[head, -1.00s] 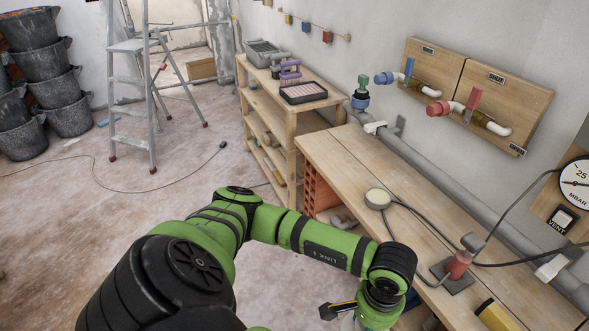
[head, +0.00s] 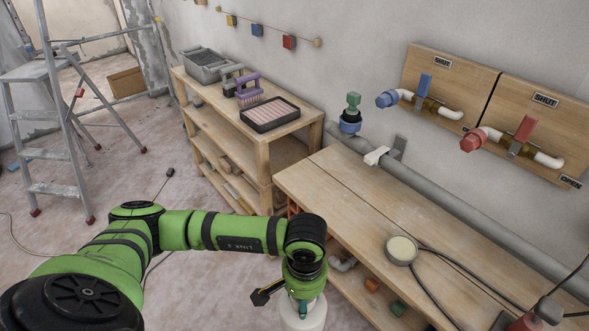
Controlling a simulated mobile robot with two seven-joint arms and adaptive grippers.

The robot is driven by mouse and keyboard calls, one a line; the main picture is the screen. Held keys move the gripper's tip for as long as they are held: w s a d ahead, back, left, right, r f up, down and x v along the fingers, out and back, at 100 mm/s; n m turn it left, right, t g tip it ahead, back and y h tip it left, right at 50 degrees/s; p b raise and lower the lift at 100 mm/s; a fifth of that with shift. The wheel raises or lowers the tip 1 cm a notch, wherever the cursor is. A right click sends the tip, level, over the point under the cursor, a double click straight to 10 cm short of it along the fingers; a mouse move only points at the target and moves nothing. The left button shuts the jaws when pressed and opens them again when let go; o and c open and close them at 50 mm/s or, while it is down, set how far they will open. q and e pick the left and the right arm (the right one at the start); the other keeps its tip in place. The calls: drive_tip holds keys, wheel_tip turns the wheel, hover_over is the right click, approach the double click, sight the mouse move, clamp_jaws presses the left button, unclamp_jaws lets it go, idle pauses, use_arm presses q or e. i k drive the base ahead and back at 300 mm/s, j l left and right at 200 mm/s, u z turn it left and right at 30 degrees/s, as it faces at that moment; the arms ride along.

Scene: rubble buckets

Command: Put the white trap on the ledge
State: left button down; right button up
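My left arm reaches in from the lower left, and its wrist points down in front of the bench. The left gripper (head: 303,306) is at the bottom edge, mostly hidden under the wrist. A white rounded object (head: 303,323) shows directly below it, cut off by the frame; it may be the white trap, and I cannot tell whether the fingers hold it. The wooden bench top (head: 350,200) lies right of and beyond the wrist. I cannot tell which surface is the ledge. My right gripper is not in view.
A wooden shelf unit (head: 250,145) carries a tray (head: 268,112) and a purple brush (head: 247,92). A grey pipe (head: 440,205) runs along the wall behind the bench. A round puck (head: 402,250) with cables sits on the bench; its far left part is clear. A ladder (head: 45,150) stands left.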

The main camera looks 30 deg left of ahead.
sight(314, 182)
drive_tip(key=i+j, duration=0.1)
drive_tip(key=j, duration=0.35)
drive_tip(key=i+j, duration=0.15)
drive_tip(key=j, duration=0.3)
drive_tip(key=i+j, duration=0.1)
drive_tip(key=j, duration=0.4)
drive_tip(key=i+j, duration=0.15)
drive_tip(key=j, duration=0.3)
